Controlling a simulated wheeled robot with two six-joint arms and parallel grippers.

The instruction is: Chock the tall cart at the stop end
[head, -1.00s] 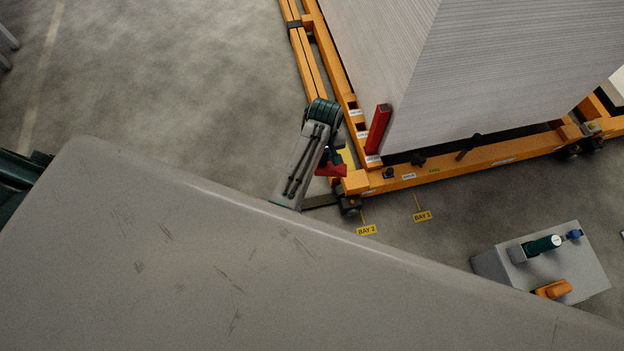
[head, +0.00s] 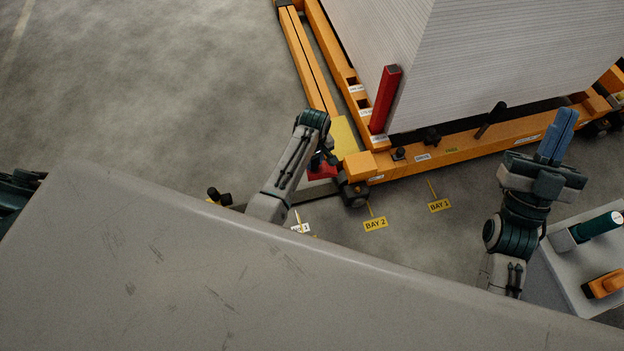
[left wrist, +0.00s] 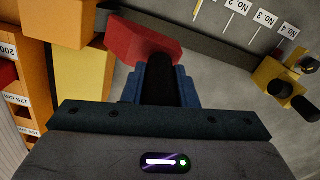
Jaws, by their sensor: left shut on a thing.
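The tall cart has an orange frame (head: 450,156) carrying a high white stack (head: 490,60). Its near corner wheel (head: 355,195) stands beside the floor rail. My left gripper (head: 322,160) is low beside that corner, shut on the red chock (head: 322,173). In the left wrist view, the gripper's blue fingers (left wrist: 163,82) close around a dark handle, with the chock's red body (left wrist: 143,42) just beyond. Whether the chock touches floor or wheel cannot be told. My right gripper (head: 560,132) is raised at the right, its blue fingers together and empty.
A red post (head: 385,98) stands on the cart's corner. A yellow plate (head: 345,138) lies beside the frame. A yellow-black fitting (head: 218,197) sits at the rail's left end. A grey stand (head: 570,270) holds green and orange items. Open floor lies at the left.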

